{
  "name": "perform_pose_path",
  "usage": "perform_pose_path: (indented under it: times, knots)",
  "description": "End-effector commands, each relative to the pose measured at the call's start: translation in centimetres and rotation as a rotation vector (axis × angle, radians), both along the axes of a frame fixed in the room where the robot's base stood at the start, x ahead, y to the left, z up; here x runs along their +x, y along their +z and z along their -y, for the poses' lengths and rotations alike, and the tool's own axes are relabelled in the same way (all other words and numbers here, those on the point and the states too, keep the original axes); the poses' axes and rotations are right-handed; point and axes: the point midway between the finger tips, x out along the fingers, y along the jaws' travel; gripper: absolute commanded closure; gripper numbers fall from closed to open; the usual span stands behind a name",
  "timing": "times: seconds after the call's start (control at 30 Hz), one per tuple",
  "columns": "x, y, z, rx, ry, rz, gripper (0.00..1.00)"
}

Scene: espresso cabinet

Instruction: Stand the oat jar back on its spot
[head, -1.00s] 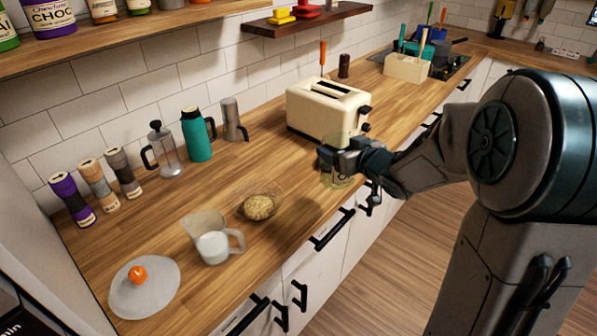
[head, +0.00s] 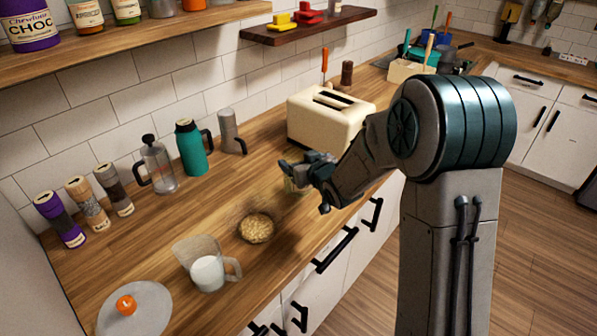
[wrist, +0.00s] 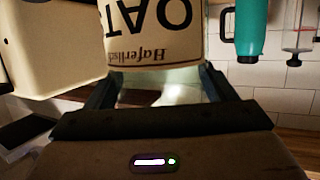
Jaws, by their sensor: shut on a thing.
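The oat jar is a clear glass jar with a cream label reading OAT. In the head view the jar (head: 295,186) is mostly hidden behind my gripper (head: 306,168), over the counter in front of the toaster. In the wrist view the jar's label (wrist: 150,32) fills the top middle, with its lettering upside down in that picture. My gripper (wrist: 158,80) is shut on the jar, one finger at each side. Whether the jar's base touches the counter cannot be told. A wooden shelf (head: 150,38) with several labelled jars is at the upper left.
A cream toaster (head: 325,122) stands right behind the jar. A teal flask (head: 192,150) and French press (head: 159,168) stand by the wall.

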Motion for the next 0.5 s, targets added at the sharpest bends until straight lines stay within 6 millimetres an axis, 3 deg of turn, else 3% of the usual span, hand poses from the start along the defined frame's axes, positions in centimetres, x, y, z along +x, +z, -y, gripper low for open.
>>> perform_pose_path:
  times: [0.17,0.5]
  knots:
    - [0.2,-0.7,-0.6,0.000,0.001,0.000,0.73]
    - [0.2,-4.1,-0.5,0.000,0.001,0.001,0.73]
